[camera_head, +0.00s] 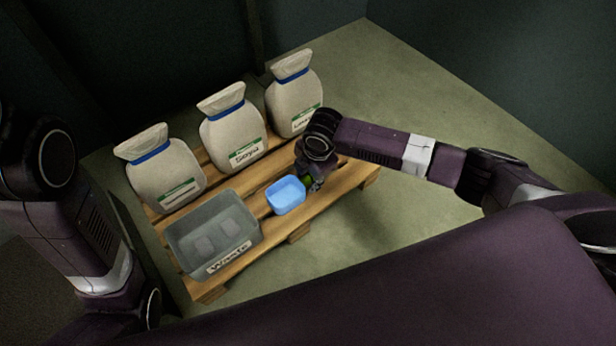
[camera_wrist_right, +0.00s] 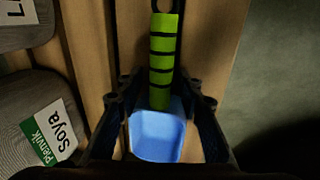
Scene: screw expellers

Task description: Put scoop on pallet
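The scoop has a blue bowl (camera_head: 286,195) and a green handle with black bands. It is at the front right part of the wooden pallet (camera_head: 345,181) and appears to rest on it. In the right wrist view the blue bowl (camera_wrist_right: 157,137) is near the bottom, and the handle (camera_wrist_right: 163,60) points up along the planks. My right gripper (camera_head: 314,184) is over the handle; its fingers (camera_wrist_right: 163,103) stand open on both sides of the scoop, with gaps beside the handle. My left arm shows at the left, but its gripper is out of view.
A grey bin (camera_head: 186,236) labelled Waste stands on the pallet left of the scoop, with blocks inside. Three tied sacks stand behind: left (camera_head: 165,172), middle labelled Soya (camera_head: 230,128), right (camera_head: 293,95). The floor right of the pallet is clear.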

